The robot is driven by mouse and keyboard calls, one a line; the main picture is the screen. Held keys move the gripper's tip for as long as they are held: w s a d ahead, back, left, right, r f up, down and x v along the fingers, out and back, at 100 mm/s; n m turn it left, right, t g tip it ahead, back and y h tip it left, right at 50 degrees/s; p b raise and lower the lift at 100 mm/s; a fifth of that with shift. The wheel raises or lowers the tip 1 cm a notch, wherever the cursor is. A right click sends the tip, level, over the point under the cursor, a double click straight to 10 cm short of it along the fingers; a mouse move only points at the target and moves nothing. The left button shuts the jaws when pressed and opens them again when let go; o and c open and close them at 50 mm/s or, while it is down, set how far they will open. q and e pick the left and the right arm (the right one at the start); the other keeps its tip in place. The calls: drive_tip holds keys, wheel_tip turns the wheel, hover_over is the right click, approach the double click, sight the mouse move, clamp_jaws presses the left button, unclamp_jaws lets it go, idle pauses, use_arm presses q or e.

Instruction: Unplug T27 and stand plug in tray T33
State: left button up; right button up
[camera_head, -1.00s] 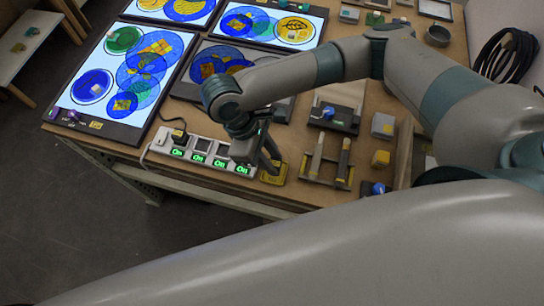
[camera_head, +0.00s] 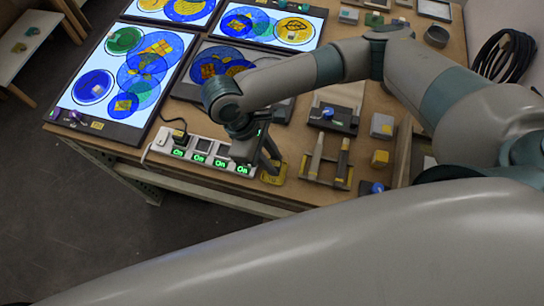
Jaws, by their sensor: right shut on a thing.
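A white power strip (camera_head: 214,162) with several green "On" lights lies along the table's front edge. I cannot tell whether that thing is still seated in the strip. A small yellow-edged tray (camera_head: 273,174) is on the table just right of the fingers, partly covered by them. The labels T27 and T33 are not readable. My left gripper is not in view.
A rack with two upright tools (camera_head: 328,168) stands right of the yellow-edged tray. Lit panels with coloured glass discs (camera_head: 125,75) fill the left and back. My right forearm crosses above the middle of the table.

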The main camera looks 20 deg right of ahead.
drive_tip(key=shift+f+p, duration=0.55)
drive_tip(key=shift+p, duration=0.4)
idle(1.6)
drive_tip(key=o, duration=1.5)
drive_tip(key=shift+r, duration=0.15)
drive_tip(key=shift+r+p, duration=2.35)
drive_tip(key=shift+p, duration=0.5)
drive_tip(key=shift+r, duration=1)
